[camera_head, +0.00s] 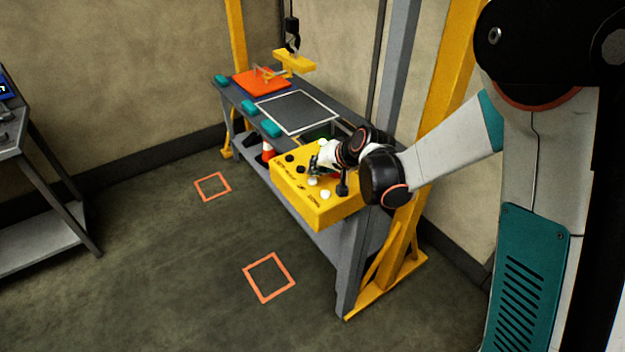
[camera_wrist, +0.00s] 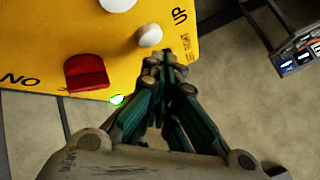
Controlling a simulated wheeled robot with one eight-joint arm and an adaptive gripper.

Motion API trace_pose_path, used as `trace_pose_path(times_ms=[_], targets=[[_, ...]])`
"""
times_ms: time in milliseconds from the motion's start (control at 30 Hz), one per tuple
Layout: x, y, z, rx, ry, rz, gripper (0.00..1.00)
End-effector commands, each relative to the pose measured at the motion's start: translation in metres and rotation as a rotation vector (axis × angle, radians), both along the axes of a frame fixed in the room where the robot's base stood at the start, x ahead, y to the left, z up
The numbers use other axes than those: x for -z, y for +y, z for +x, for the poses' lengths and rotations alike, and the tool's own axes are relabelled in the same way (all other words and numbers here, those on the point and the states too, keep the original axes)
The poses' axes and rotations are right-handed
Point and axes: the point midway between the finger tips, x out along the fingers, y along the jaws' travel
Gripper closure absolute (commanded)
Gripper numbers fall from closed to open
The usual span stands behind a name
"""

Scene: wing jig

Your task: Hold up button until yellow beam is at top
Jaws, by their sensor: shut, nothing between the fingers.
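The yellow beam (camera_head: 295,61) hangs from a dark hook above the far end of the table. The yellow control box (camera_head: 318,207) sits at the near end of the table, and its panel fills the upper left of the wrist view. A white button (camera_wrist: 149,36) lies beside the printed word UP. My gripper (camera_wrist: 162,62) is shut and empty, its fingertips close to that button; I cannot tell whether they touch it. In the head view my gripper (camera_head: 314,168) is over the box's top and hides part of it.
A red switch (camera_wrist: 86,74) and a green light (camera_wrist: 116,99) are near the fingers. An orange plate (camera_head: 258,82), teal blocks (camera_head: 270,128) and a dark framed panel (camera_head: 297,111) are on the table (camera_head: 233,98). Yellow and grey posts stand behind.

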Motion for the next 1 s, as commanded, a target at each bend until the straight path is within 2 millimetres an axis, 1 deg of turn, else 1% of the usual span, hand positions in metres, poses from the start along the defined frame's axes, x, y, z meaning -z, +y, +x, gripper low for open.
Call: trace_pose_path(times_ms=[367,633,1000], targets=[[0.0008,0.0000,0.0000,0.000,0.000,0.000,1.00],[0.0089,-0.0001,-0.0001,0.000,0.000,0.000,1.00],[0.0083,-0.0001,-0.0001,0.000,0.000,0.000,1.00]])
